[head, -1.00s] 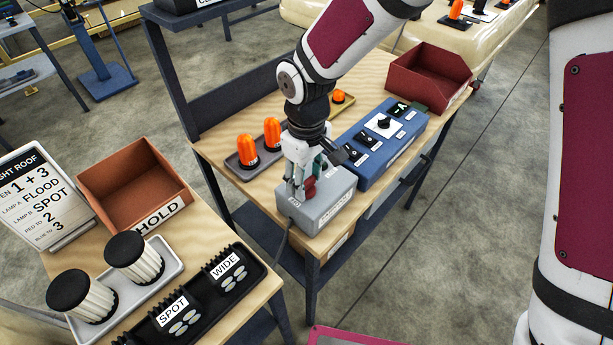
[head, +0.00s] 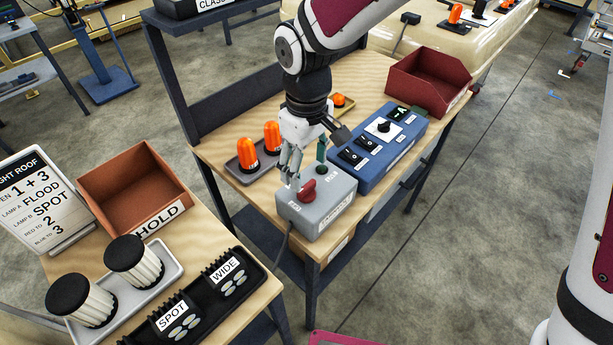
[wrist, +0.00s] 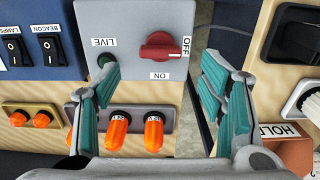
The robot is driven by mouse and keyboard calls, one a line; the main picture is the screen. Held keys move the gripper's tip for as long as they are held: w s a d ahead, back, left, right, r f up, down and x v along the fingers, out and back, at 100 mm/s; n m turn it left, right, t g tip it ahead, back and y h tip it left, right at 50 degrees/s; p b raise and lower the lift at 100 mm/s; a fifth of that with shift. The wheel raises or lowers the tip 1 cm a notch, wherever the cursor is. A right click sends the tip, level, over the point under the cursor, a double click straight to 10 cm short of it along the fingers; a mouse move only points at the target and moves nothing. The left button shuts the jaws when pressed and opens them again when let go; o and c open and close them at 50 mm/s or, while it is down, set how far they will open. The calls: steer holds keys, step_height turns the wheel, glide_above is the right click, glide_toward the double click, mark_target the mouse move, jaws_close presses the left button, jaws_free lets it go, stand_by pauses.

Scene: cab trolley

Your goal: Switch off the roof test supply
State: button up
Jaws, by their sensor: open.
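The grey supply box (head: 318,212) stands on the near end of the wooden bench. Its red rotary knob (head: 307,190) also shows in the wrist view (wrist: 160,47), with its bar lying roughly level, in line with the OFF label (wrist: 187,46); the ON label (wrist: 160,76) is below it. The LIVE lamp (wrist: 106,60) looks dark green and unlit, partly covered by a finger. My gripper (head: 305,165) is open and empty above the box, apart from the knob. In the wrist view its fingers (wrist: 160,70) stand wide to either side of the knob.
A blue switch panel (head: 385,145) sits directly behind the box. Orange beacons (head: 272,137) stand in a tray left of my gripper. A red bin (head: 430,80) is at the bench's far end. The near bench holds a HOLD bin (head: 135,190) and lamp parts.

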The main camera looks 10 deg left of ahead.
mark_target(307, 186)
step_height(307, 186, up, 7)
steer(key=shift+f, duration=0.2)
stand_by(0.5)
steer(key=s+d+r+m+t, duration=0.1)
steer(key=s+d+r+m, duration=0.25)
steer(key=d, duration=0.45)
steer(key=s+d+r+m+t, duration=0.1)
steer(key=s+d+r+m, duration=0.1)
steer(key=d+r, duration=0.4)
steer(key=s+d+r+m+t, duration=0.2)
steer(key=d+r+m, duration=0.1)
steer(key=d, duration=0.6)
steer(key=s+d+m+t, duration=0.1)
steer(key=s+d+m, duration=0.2)
steer(key=s+d, duration=0.2)
steer(key=shift+s+d+f, duration=0.15)
steer(key=shift+s+d, duration=0.25)
steer(key=shift+s, duration=0.7)
